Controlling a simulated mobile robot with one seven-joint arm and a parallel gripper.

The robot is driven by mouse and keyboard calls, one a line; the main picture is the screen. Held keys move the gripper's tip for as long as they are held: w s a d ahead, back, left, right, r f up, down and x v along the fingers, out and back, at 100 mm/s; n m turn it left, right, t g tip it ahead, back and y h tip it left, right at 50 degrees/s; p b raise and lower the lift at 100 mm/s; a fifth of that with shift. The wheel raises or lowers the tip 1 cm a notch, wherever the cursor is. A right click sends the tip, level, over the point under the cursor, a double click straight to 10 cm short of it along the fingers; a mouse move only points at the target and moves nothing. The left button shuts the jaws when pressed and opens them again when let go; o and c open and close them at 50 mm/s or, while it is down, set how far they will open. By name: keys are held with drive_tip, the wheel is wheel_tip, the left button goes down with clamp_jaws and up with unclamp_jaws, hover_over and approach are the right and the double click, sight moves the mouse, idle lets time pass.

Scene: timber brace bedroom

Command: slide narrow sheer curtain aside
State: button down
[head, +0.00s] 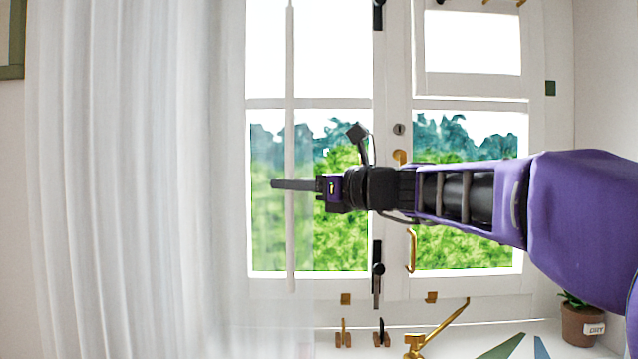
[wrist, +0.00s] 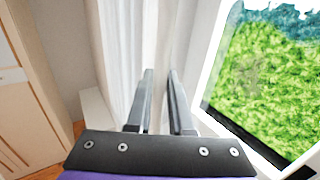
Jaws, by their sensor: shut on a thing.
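The sheer curtain (head: 130,180) hangs in white vertical folds at the left in the head view. A fainter see-through part of it reaches over the left edge of the window. A thin upright white rod (head: 290,80) stands in front of that part. My gripper (head: 275,184) reaches in from the right, level, and its fingers cross the rod at mid-height. In the wrist view the fingers of my gripper (wrist: 160,78) are a small gap apart, with whitish material between them. The curtain folds (wrist: 118,50) lie just left of the fingers there.
The white window frame (head: 392,70) with dark and brass fittings is behind my arm. A brass handle (head: 411,250) sticks out from it. Below are the sill with small brass hardware and a potted plant (head: 580,322) at the lower right. A wooden cabinet (wrist: 25,90) stands left in the wrist view.

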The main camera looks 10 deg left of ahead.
drive_tip(key=s+a+p, duration=0.1)
drive_tip(key=s+a, duration=0.1)
drive_tip(key=a, duration=0.7)
drive_tip(key=s+a+p, duration=0.2)
drive_tip(key=a, duration=0.7)
drive_tip(key=s+a+p, duration=0.1)
drive_tip(key=s+a, duration=0.1)
drive_tip(key=a, duration=0.7)
drive_tip(key=shift+s+a, duration=0.35)
drive_tip(key=c, duration=1.1)
unclamp_jaws()
drive_tip(key=shift+d, duration=0.15)
